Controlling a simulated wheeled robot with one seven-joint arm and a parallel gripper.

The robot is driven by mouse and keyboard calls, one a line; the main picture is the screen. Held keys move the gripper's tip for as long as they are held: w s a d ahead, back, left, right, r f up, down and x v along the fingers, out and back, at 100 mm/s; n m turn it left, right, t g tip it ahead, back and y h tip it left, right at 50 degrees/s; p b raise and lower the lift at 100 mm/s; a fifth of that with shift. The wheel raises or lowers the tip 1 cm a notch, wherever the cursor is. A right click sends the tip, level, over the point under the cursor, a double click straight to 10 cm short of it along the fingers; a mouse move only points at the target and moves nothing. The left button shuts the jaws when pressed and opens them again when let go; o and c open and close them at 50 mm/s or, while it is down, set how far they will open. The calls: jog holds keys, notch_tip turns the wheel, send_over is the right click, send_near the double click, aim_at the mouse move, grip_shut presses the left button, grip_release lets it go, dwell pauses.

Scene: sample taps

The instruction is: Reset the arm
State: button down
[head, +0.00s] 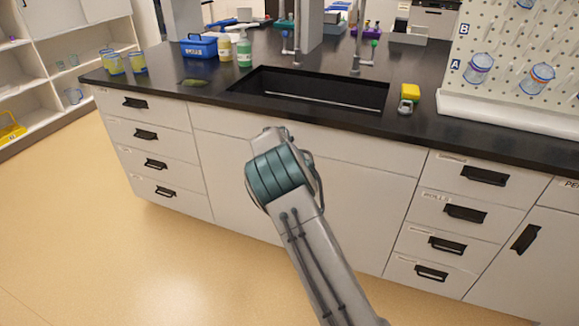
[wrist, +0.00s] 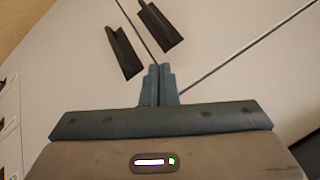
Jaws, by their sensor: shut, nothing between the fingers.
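My gripper (wrist: 158,72) shows in the wrist view with its two blue-grey fingers pressed together and nothing between them. It faces pale cabinet fronts (wrist: 225,50) with two black handles beyond the fingertips, one of them a dark handle (wrist: 124,52) on the left. In the head view my arm reaches up from the bottom to a teal joint, in front of the white cabinet below the sink (head: 330,90). The gripper itself is hidden behind the arm there.
A black counter (head: 210,95) holds blue-yellow cups (head: 137,62), a blue caddy (head: 200,46), a green bottle (head: 243,52) and a yellow sponge (head: 410,92). A pegboard rack (head: 510,60) stands at right. White drawers (head: 150,140) line the front. The floor (head: 100,240) at left is clear.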

jog(key=s+d+r+n+g+y+p, duration=0.1)
jog(key=s+d+r+p, duration=0.2)
jog(key=s+d+r, duration=0.6)
jog(key=s+d+r+n+g+p, duration=0.25)
jog(key=s+d+r, duration=0.25)
jog(key=s+r, duration=0.6)
jog(key=s+d+r+n+p, duration=0.1)
jog(key=s+r+n, duration=0.1)
jog(key=s, duration=0.8)
jog(key=s+d+r+n+p, duration=0.1)
jog(key=s+d+r+p, duration=0.1)
jog(key=s, duration=0.8)
jog(key=s+d+r+n+p, duration=0.2)
jog(key=s+r, duration=0.1)
jog(key=s, duration=0.7)
jog(key=shift+d+r+n+g+h, duration=0.25)
jog(key=shift+n+g+h, duration=0.1)
jog(key=shift+g+h, duration=0.1)
